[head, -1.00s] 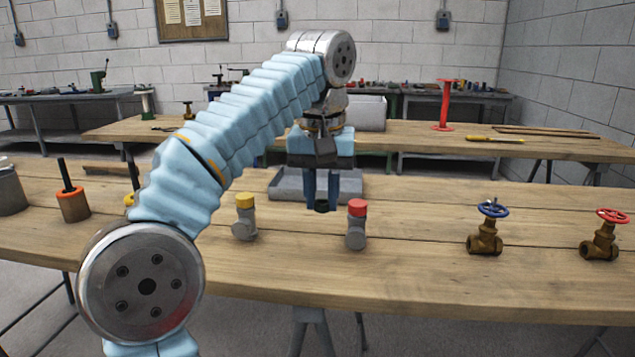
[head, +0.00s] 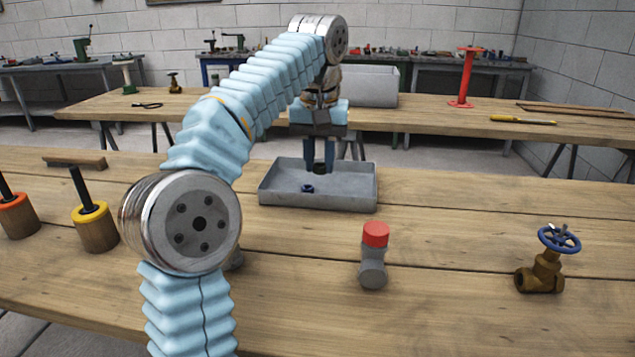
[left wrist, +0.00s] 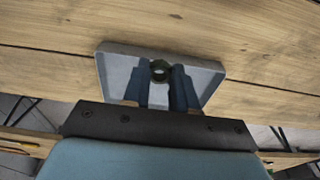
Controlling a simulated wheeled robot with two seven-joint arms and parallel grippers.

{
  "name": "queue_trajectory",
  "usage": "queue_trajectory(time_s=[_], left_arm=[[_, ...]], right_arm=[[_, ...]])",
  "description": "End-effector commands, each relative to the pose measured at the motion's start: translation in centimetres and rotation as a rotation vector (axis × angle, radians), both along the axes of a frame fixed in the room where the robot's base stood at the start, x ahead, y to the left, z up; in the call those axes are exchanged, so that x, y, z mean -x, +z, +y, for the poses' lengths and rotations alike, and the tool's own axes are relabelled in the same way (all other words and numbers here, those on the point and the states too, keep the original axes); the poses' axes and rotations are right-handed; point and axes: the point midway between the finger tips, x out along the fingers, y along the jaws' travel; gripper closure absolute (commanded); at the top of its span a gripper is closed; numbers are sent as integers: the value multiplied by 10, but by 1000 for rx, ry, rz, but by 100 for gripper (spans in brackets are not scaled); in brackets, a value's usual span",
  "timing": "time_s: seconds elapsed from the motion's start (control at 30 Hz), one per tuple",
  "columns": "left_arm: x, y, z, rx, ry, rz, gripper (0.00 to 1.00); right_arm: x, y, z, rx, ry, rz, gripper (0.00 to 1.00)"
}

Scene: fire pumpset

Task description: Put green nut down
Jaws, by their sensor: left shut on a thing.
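My left gripper (head: 319,166) points down over the grey tray (head: 366,200) on the near bench. It is shut on a small dark ring, the green nut (head: 320,169), which hangs between its fingertips. In the left wrist view the nut (left wrist: 159,70) looks dark green and sits between the two blue fingers, with the tray (left wrist: 208,80) behind it. The picture does not show clearly how high it is above the tray floor. A dark blue nut (head: 307,188) lies in the tray, just left of the held nut. My right gripper is not in view.
A grey fitting with a red cap (head: 374,255) stands in front of the tray. A brass valve with a blue wheel (head: 545,262) is at the right. Wooden holders with yellow (head: 93,222) and orange (head: 15,215) rings are at the left. My arm hides part of the bench.

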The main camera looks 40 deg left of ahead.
Motion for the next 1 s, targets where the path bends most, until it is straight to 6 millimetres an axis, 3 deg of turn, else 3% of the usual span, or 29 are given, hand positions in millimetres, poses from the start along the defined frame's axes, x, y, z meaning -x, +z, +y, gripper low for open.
queue_trajectory(time_s=[0.1, 0.33, 0.47, 0.7, 1.0], left_arm=[[-24, -18, 22, 1, 3, 4, 100], [-46, -55, 41, 1, 1, 1, 100], [-51, -64, 45, 1, 0, 0, 100], [-55, -97, 49, 1, -1, 2, 100], [-55, -101, 49, 0, 0, -1, 100]], right_arm=[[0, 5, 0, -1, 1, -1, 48], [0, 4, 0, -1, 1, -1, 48], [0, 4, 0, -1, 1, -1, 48], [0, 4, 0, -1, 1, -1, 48], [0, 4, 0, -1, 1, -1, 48]])
